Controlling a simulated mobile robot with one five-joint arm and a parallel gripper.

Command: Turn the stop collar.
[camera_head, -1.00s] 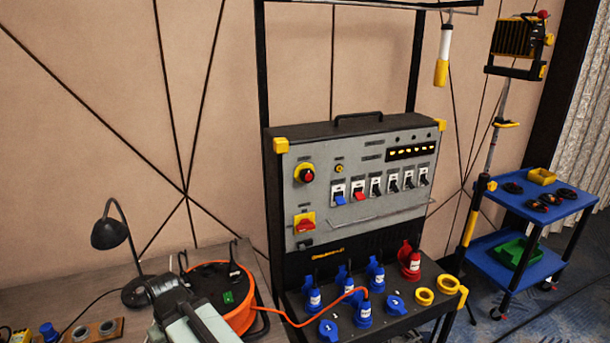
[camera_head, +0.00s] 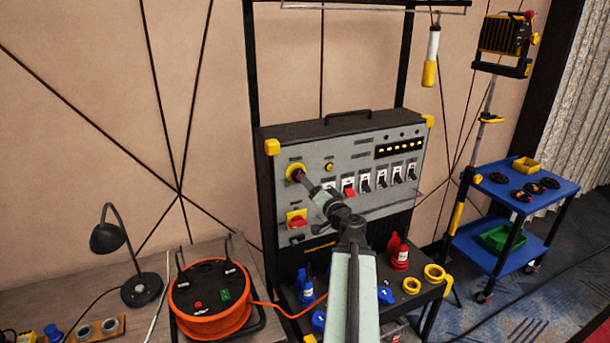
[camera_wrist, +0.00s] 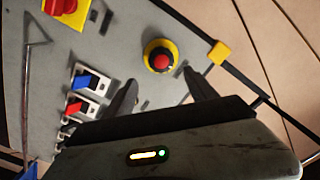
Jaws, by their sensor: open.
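The stop collar is a yellow ring (camera_wrist: 149,48) around a dark ring and a red button on the grey panel. In the head view the yellow collar (camera_head: 294,170) shows at the panel's upper left, partly covered by my gripper (camera_head: 304,180). In the wrist view my gripper (camera_wrist: 160,77) is open, its two dark fingers pointing at the button from either side. The red button (camera_wrist: 161,62) lies between and just beyond the fingertips. Nothing is between the fingers. I cannot tell whether they touch the collar.
A red rotary switch on a yellow plate (camera_head: 297,219) sits below the collar. A row of rocker switches (camera_head: 366,180) is to the right. Plugs and yellow rings (camera_head: 411,285) are on the shelf below. An orange cable reel (camera_head: 211,298) stands on the left table.

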